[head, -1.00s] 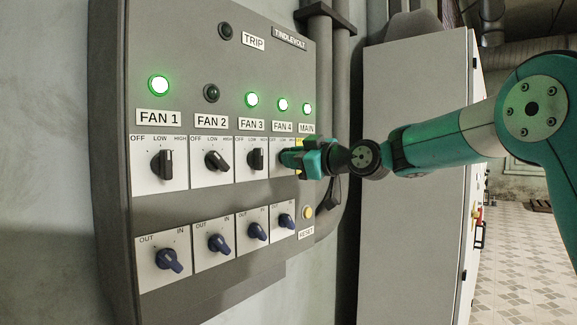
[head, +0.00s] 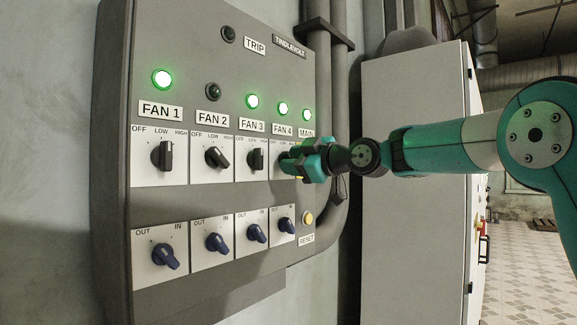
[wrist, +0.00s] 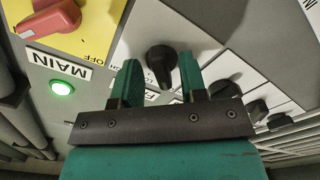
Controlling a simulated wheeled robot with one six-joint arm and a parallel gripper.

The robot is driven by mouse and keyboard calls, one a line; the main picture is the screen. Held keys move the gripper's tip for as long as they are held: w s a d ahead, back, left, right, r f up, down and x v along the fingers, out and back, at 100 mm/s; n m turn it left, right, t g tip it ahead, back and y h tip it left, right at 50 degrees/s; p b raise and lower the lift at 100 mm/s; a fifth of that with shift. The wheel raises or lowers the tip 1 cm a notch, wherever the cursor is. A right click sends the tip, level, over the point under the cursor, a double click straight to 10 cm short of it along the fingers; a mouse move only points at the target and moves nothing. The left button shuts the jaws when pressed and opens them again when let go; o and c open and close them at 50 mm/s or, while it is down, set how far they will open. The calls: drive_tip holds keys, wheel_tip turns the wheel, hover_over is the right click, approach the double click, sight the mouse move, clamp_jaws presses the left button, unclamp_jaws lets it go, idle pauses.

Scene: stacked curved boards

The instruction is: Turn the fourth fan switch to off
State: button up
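The fourth fan switch is a black rotary knob (wrist: 160,62) on a white plate (head: 277,148) under the FAN 4 label (head: 282,129). In the head view my gripper covers most of this knob. The green lamp (head: 283,108) above FAN 4 is lit. My gripper (head: 289,160) is at the panel, in front of the FAN 4 plate. In the wrist view my gripper (wrist: 160,76) is open, with one green finger on each side of the knob. I cannot tell whether the fingers touch it. The knob's exact pointing is unclear.
The FAN 3 knob (head: 256,160) is close left of my gripper. The red MAIN handle (wrist: 52,20) on its yellow plate is close on the other side. Blue OUT/IN knobs (head: 286,225) and a RESET button (head: 308,218) sit below. A grey cabinet (head: 410,230) stands right.

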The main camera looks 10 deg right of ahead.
drive_tip(key=b+v, duration=0.5)
drive_tip(key=v, duration=0.2)
idle(0.5)
idle(0.3)
drive_tip(key=s+a+f+m+g+h+p, duration=0.1)
drive_tip(key=s+a+f+m+g, duration=0.2)
drive_tip(key=s+f, duration=0.4)
drive_tip(key=s+a+f+m+g+h, duration=0.1)
drive_tip(key=s+a+f+g, duration=0.35)
drive_tip(key=f, duration=0.35)
drive_tip(key=s+f+m+g+h, duration=0.2)
drive_tip(key=s+f, duration=0.6)
drive_tip(key=s, duration=0.4)
drive_tip(key=s+f+m+g+h+p, duration=0.1)
drive_tip(key=s+f+m+g+h, duration=0.1)
drive_tip(key=s+f+g, duration=0.3)
drive_tip(key=s+f, duration=0.3)
drive_tip(key=s, duration=0.4)
drive_tip(key=shift+f+m+p, duration=0.3)
drive_tip(key=shift+f, duration=0.1)
